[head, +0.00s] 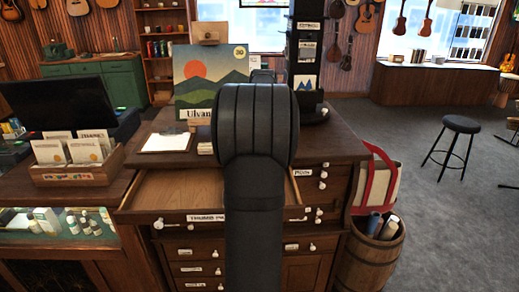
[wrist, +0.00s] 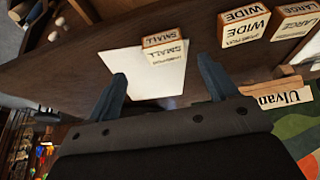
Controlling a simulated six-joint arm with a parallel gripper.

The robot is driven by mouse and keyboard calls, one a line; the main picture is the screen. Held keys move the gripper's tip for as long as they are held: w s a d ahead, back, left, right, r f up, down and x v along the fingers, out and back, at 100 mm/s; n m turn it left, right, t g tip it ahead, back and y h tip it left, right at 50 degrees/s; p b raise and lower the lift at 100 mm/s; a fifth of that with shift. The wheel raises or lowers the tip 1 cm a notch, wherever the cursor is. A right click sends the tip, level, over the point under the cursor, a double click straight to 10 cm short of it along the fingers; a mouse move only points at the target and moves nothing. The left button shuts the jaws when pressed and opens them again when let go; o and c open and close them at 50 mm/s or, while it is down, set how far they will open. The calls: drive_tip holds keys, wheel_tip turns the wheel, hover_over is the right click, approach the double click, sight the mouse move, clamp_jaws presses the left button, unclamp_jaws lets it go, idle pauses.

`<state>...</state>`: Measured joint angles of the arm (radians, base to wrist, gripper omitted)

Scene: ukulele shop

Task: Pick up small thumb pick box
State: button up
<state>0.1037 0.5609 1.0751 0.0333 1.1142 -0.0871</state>
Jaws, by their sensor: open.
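The small thumb pick box (wrist: 165,50) is a little wood-coloured box with a white face lettered SMALL. In the wrist view it stands at the edge of a white sheet (wrist: 145,82) on the dark wooden counter top. My gripper (wrist: 162,70) is open, with one blue-grey finger on either side of the box's line. The box lies just past the fingertips, and neither finger visibly touches it. In the head view my own arm hides the gripper tips and this box.
Boxes lettered WIDE (wrist: 243,22) and LARGE (wrist: 297,22) stand right of the small box in the wrist view. A mountain picture (head: 205,75) and a clipboard (head: 168,143) are on the counter. An empty-looking drawer (head: 165,190) is pulled open at the front.

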drive_tip(key=x, duration=0.6)
drive_tip(key=shift+w+a+f, duration=0.1)
drive_tip(key=shift+a+f, duration=0.2)
drive_tip(key=c, duration=1)
drive_tip(key=shift+r, duration=0.1)
drive_tip(key=shift+c, duration=0.2)
